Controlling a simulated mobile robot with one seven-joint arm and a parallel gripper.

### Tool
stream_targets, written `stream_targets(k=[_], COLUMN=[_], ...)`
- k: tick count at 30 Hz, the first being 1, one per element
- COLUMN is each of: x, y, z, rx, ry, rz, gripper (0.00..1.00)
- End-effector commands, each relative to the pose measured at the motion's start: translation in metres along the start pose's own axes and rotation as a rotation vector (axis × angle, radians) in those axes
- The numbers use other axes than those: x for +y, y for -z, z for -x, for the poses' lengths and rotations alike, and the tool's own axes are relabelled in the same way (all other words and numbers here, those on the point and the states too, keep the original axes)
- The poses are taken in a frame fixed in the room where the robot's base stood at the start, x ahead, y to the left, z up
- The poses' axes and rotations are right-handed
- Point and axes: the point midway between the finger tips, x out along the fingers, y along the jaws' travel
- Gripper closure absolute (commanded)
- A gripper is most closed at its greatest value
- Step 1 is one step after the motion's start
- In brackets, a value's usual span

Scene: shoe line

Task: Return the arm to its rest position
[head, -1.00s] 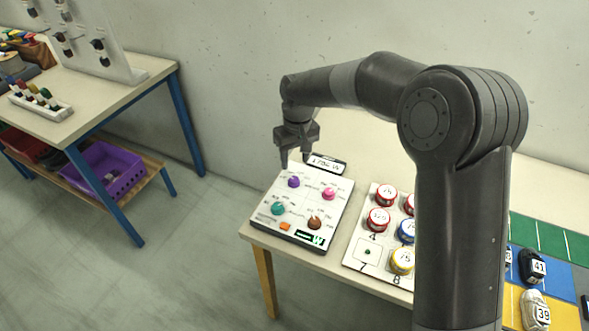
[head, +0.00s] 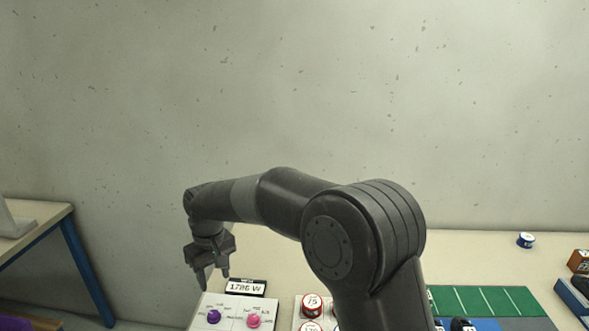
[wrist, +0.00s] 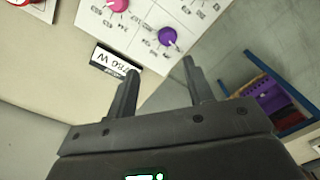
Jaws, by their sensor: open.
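My gripper (head: 214,277) is open and empty, pointing down above the back left edge of the white knob panel (head: 235,308). In the wrist view my gripper (wrist: 160,78) shows its two fingers well apart with nothing between them. The arm reaches left from its shoulder, bent at the elbow. A small display (head: 246,287) reading about 1786 W stands at the panel's back edge, just right of the fingers. The panel's purple knob (head: 214,317) and pink knob (head: 253,320) show below; they also appear in the wrist view.
The cream table (head: 480,262) runs along the bare wall (head: 300,90). A blue-and-white tin (head: 526,240) stands at the back right. Red-lidded tins (head: 312,305) and a green mat (head: 490,300) lie in front. A blue-legged table (head: 40,225) is at far left. The space above the table is clear.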

Motion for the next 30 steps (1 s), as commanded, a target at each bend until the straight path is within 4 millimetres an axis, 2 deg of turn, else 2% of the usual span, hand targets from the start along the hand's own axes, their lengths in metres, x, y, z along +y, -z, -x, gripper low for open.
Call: stream_targets(k=[5,9,15,22,30], x=[0.034,0.06,0.087,0.104,0.103], y=[-0.045,-0.092,-0.163,-0.248,-0.346], z=[0.042,0.073,0.107,0.133,0.141], rx=[0.046,0.084,0.144,0.219,0.318], ry=[-0.056,-0.099,-0.152,-0.199,-0.235], rz=[-0.087,-0.173,-0.303,-0.459,-0.645], gripper=[0.52,0.52,0.52,0.52,0.52])
